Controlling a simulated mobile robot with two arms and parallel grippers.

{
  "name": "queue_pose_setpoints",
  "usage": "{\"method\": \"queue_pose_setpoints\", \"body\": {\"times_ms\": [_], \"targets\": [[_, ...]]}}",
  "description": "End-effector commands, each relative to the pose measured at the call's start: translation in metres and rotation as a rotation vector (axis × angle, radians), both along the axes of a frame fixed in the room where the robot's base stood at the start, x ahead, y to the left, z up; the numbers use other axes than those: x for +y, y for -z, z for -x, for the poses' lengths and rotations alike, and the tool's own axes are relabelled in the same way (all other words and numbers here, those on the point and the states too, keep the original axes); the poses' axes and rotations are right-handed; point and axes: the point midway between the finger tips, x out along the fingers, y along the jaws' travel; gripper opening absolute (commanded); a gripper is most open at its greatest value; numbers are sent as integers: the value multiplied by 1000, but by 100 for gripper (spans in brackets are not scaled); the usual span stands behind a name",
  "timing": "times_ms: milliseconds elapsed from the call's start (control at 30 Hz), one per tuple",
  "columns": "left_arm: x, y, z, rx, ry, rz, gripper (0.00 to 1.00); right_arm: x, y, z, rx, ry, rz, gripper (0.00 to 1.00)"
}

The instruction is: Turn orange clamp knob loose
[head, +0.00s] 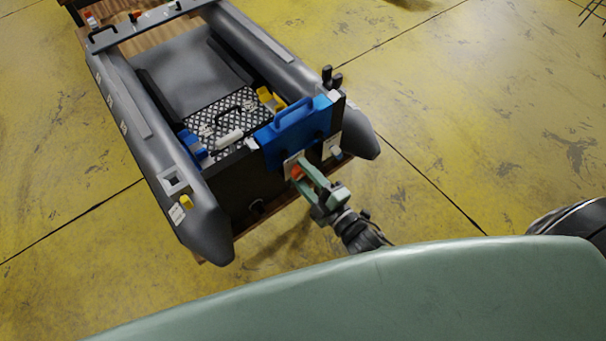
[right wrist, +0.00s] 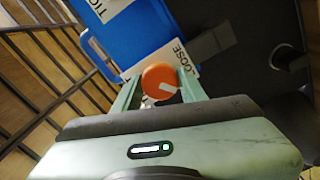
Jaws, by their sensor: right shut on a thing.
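The orange clamp knob (head: 297,173) is on the boat's stern, below the blue motor-like case (head: 290,128). In the right wrist view the knob (right wrist: 158,78) is round, with a white mark on its lower right part. A white label (right wrist: 186,66) reading "LOOSE" lies beside it, and part of another label (right wrist: 108,7) shows at the top. My right gripper (head: 303,174) is at the stern, its two green fingers on either side of the knob. It is shut on the knob. My left gripper is in neither view.
The grey inflatable boat (head: 212,225) rests on a wooden pallet (head: 285,218), with a checkered plate (head: 222,115) inside. Yellow floor (head: 480,110) is open to the right. A dark round object (head: 575,222) stands at the right edge.

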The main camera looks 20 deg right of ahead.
Motion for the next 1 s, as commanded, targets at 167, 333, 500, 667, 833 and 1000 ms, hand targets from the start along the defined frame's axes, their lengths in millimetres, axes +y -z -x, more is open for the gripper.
{"method": "queue_pose_setpoints", "body": {"times_ms": [167,333,500,667,833,1000], "targets": [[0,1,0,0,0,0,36,0,0,0,-19,0,54,0],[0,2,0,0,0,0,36,0,0,0,-20,0,59,0],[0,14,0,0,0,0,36,0,4,1,-112,1,306,0],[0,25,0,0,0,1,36,0,3,0,-204,1,562,0],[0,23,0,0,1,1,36,1,0,0,-220,-1,609,0],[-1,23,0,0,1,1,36,1,0,0,-219,-2,607,58]]}}
